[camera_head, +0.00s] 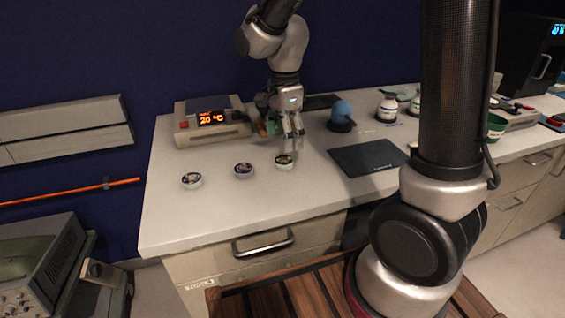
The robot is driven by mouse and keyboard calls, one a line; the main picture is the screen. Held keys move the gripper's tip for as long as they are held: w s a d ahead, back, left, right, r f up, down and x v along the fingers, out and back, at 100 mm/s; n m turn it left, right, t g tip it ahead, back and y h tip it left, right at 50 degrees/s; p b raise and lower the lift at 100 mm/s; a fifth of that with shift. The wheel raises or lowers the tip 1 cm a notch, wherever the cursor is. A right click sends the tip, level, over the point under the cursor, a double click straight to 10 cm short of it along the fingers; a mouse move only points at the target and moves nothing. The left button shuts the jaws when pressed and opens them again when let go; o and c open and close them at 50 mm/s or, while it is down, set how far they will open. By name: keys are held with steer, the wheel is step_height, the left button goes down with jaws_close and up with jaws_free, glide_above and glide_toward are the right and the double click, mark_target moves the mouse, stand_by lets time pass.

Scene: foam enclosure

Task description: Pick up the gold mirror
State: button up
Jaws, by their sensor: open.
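Three small round discs with pale rims and dark, patterned tops lie in a row on the light counter (225,205): a left disc (192,180), a middle disc (243,170) and a right disc (284,161). I cannot tell from their tops which one is the gold mirror. My gripper (291,140) points down, open, with its fingers just behind and above the right disc. I see nothing held between the fingers. A small greenish and orange thing (264,128) shows beside the gripper, partly hidden and too small to name.
A heater box with a lit orange display (212,118) stands behind the discs. A dark flat pad (367,158), a blue ball on a stand (341,113) and white jars (387,108) are to the right. The counter's front left is clear.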

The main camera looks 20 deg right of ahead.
mark_target(284, 159)
step_height(284, 159, down, 7)
steer(key=shift+r, duration=0.15)
steer(key=c, duration=1.1)
